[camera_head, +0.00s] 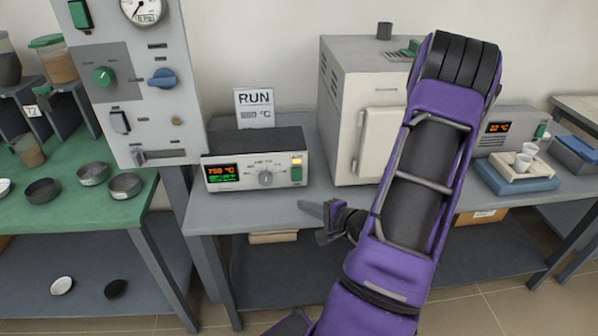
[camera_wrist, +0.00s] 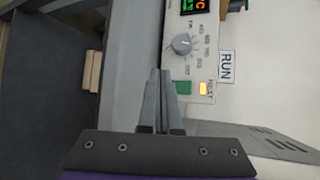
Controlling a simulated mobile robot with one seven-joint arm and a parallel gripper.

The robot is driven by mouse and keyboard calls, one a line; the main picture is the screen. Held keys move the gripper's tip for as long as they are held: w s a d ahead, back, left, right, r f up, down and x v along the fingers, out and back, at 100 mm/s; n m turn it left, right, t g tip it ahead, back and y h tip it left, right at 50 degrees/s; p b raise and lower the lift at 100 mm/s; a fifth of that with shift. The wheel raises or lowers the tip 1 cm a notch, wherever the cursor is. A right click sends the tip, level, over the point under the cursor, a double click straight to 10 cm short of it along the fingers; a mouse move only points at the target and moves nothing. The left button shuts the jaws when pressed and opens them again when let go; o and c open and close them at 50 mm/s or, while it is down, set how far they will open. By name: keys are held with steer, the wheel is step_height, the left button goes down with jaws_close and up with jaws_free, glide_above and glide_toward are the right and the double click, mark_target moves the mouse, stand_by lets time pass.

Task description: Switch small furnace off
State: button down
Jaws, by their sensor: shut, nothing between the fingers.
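A controller box (camera_head: 255,160) with a 750 °C display stands on the grey bench, left of the pale furnace (camera_head: 352,125). Its front has a round dial (camera_head: 265,178), a green rocker switch (camera_head: 296,174) and an amber lamp, which is lit in the wrist view (camera_wrist: 203,88). The wrist view also shows the dial (camera_wrist: 182,44) and the switch (camera_wrist: 183,88). My gripper (camera_head: 312,208) is shut and empty, in front of the bench and below right of the switch. In the wrist view its fingertips (camera_wrist: 161,73) appear beside the switch; contact cannot be told.
A RUN sign (camera_head: 255,108) stands behind the controller. A tall control panel (camera_head: 140,75) and a green table (camera_head: 85,205) with dishes are at left. My arm hides part of the furnace.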

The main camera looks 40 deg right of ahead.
steer(key=p, duration=0.2)
glide_toward(293, 176)
steer(key=w+a+f, duration=0.2)
steer(key=w, duration=0.1)
steer(key=shift+w+a, duration=0.1)
steer(key=shift+w, duration=0.05)
steer(key=shift+w+d+r, duration=0.1)
steer(key=shift+w+d, duration=0.25)
steer(key=shift+w, duration=0.2)
steer(key=shift+w, duration=0.1)
stand_by(1.5)
steer(key=shift+w+d+b, duration=0.2)
steer(key=shift+w+b, duration=0.05)
steer(key=shift+b, duration=0.15)
steer(key=shift+w+d+r, duration=0.1)
steer(key=shift+w+d, duration=0.05)
steer(key=shift+w, duration=0.1)
stand_by(0.5)
steer(key=shift+s+a+b, duration=0.4)
steer(key=shift+s+b, duration=0.25)
